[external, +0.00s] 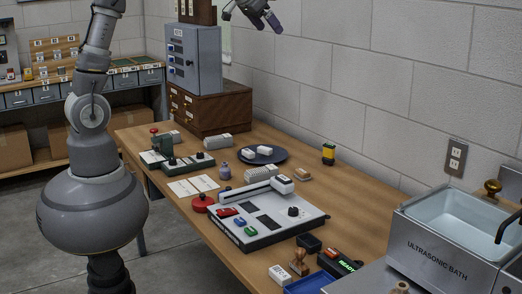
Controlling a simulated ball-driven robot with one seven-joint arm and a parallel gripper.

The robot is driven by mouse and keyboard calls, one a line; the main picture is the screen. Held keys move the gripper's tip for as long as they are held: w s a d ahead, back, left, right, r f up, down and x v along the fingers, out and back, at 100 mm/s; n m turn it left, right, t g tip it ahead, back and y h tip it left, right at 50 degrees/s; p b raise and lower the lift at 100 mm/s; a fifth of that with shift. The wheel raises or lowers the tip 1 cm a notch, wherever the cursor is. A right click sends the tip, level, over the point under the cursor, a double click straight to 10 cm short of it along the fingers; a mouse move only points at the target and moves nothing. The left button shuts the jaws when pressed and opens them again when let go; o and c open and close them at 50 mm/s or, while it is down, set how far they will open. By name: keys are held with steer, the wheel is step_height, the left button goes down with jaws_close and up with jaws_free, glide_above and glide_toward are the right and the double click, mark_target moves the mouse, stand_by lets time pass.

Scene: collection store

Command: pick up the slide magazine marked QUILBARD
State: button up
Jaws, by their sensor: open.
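My gripper (264,22) is at the top edge of the external view, high above the table and near the wall. It is open, with nothing between its fingers, and far from the things on the table. The name QUILBARD is not readable anywhere. Two light grey ribbed blocks could be slide magazines: one (217,141) lies near the wooden drawer cabinet, and another (260,174) lies in front of the dark blue plate. Any labels on them are too small to read, so I cannot tell which one is marked.
The wooden table (352,197) holds a dark plate (279,158) with white pieces, a white control panel (259,231) and a red round button (202,203). A wooden drawer cabinet (222,113) bears a grey box (205,58). An ultrasonic bath (437,258) stands at right.

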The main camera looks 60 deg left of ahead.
mark_target(262, 169)
steer(key=s+r+t+b, duration=0.1)
steer(key=s+r+t, duration=0.2)
steer(key=s+r, duration=0.4)
step_height(262, 169, up, 7)
steer(key=shift+s+d+t, duration=0.2)
steer(key=shift+d+t, duration=0.1)
steer(key=shift+d, duration=0.15)
steer(key=s+r+t, duration=0.1)
steer(key=s+r, duration=0.2)
steer(key=s+r+t, duration=0.1)
steer(key=s+r, duration=0.3)
steer(key=s+r+t+b, duration=0.1)
steer(key=s+r, duration=0.2)
steer(key=r, duration=0.1)
steer(key=shift+s+d+r+t, duration=0.2)
steer(key=shift+s+t, duration=0.1)
steer(key=c, duration=0.4)
steer(key=shift+w, duration=0.1)
